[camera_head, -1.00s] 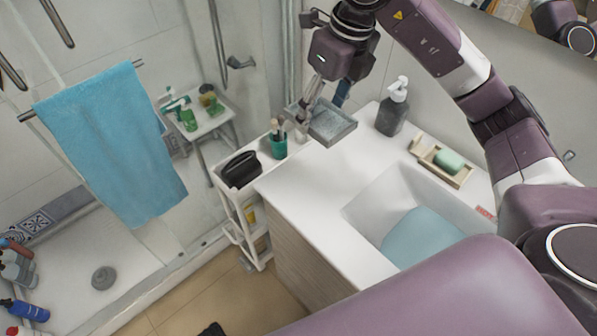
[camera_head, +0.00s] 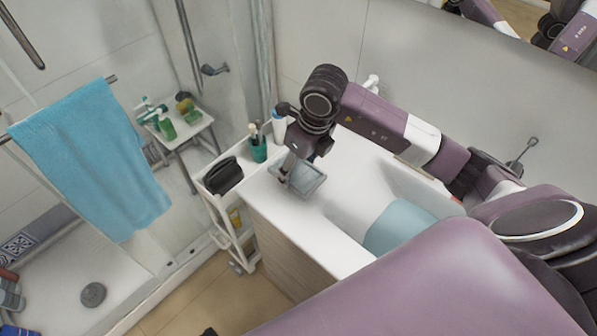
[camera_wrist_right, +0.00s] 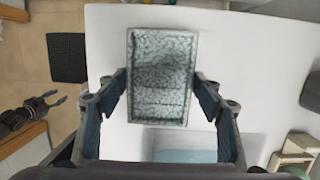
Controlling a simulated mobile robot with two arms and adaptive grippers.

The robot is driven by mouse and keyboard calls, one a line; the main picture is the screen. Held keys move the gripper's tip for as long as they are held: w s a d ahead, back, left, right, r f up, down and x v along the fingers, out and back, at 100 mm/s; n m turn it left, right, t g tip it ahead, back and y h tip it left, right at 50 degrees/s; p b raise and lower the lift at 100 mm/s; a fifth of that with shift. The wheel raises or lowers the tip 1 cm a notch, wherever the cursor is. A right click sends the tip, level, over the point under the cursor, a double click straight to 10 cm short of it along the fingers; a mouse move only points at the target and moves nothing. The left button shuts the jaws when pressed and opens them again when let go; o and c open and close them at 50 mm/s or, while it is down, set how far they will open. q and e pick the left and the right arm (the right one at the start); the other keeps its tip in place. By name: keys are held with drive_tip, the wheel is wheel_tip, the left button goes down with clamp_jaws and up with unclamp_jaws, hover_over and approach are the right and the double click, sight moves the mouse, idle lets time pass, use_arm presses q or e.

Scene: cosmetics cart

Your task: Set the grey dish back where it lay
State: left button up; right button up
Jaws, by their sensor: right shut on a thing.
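The grey dish (camera_head: 309,178) is a shallow rectangular tray with a mottled inside. It is over the left end of the white counter, near its front left edge. In the right wrist view the dish (camera_wrist_right: 162,75) lies between the fingers, with its length pointing away from the wrist. My right gripper (camera_head: 290,172) is shut on it. Whether the dish's underside touches the counter cannot be told. In the right wrist view my left gripper (camera_wrist_right: 55,99) hangs at the left over the floor, small, with its fingers apart and empty.
The white counter (camera_head: 265,200) is bare around the dish. A teal cup with brushes (camera_head: 258,151) and a black pouch (camera_head: 223,176) stand on the white cart at left. The basin (camera_head: 345,205) is to the right. A soap tray (camera_wrist_right: 292,150) shows in the wrist view.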

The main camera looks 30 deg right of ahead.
sight(306, 178)
drive_tip(key=shift+s+x, duration=0.2)
drive_tip(key=shift+x, duration=0.95)
drive_tip(key=shift+d+f, duration=0.1)
drive_tip(key=shift+f, duration=0.3)
drive_tip(key=o, duration=1.6)
drive_tip(key=shift+r, duration=0.45)
drive_tip(key=b+v, duration=0.2)
drive_tip(key=v, duration=0.9)
drive_tip(key=shift+s+r+b, duration=0.1)
drive_tip(key=shift+r+b, duration=0.2)
drive_tip(key=shift+b, duration=0.1)
